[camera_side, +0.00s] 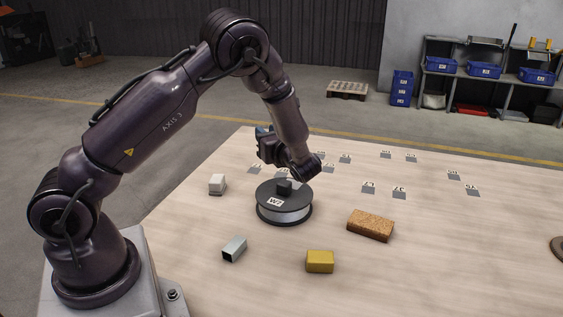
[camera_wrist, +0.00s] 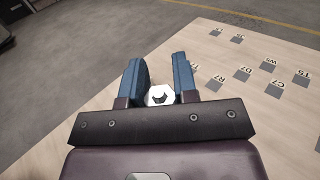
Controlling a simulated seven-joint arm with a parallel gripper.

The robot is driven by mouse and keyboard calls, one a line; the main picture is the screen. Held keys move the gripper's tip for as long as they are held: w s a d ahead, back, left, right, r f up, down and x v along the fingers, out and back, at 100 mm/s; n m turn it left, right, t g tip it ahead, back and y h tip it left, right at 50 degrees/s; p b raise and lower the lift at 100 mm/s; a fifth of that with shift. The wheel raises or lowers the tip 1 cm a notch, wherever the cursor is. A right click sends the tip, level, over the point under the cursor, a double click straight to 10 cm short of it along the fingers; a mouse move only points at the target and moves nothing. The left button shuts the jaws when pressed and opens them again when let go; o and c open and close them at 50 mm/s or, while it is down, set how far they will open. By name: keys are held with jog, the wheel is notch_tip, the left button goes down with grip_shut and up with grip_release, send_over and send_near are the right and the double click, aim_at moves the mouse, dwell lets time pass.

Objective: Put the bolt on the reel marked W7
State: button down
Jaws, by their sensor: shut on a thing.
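The reel marked W7 (camera_side: 285,213) stands upright on the table in the side view, with black flanges, a pale band and a white label. A small dark block shows on its top. My gripper (camera_side: 262,131) is above the table, up and left of the reel in the picture, apart from it. In the wrist view my gripper's (camera_wrist: 157,62) blue fingers are shut on the bolt (camera_wrist: 160,95), whose pale hexagonal end shows between them. The rest of the bolt is hidden, and I cannot make it out in the side view.
Near the reel lie a brown speckled brick (camera_side: 370,226), a yellow block (camera_side: 320,262), a grey square tube (camera_side: 234,249) and a whitish block (camera_side: 217,184). Several labelled grey plates (camera_side: 399,195) spread over the far table. A brown round thing (camera_side: 557,248) sits at the right edge.

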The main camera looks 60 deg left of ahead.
jog(key=w+f, duration=0.1)
jog(key=f, duration=0.1)
jog(key=w+a+f, duration=0.1)
jog(key=w, duration=0.1)
jog(key=w+a+f, duration=0.1)
jog(key=f, duration=0.1)
jog(key=shift+w+a+f, duration=0.2)
jog(key=shift+f, duration=0.15)
jog(key=shift+w+a+f, duration=0.1)
jog(key=shift+w+f, duration=0.05)
jog(key=shift+f, duration=0.75)
jog(key=shift+w+a+f, duration=0.1)
jog(key=shift+f, duration=0.75)
jog(key=shift+d+f, duration=0.1)
jog(key=shift+f, duration=0.05)
jog(key=c, duration=0.9)
grip_release()
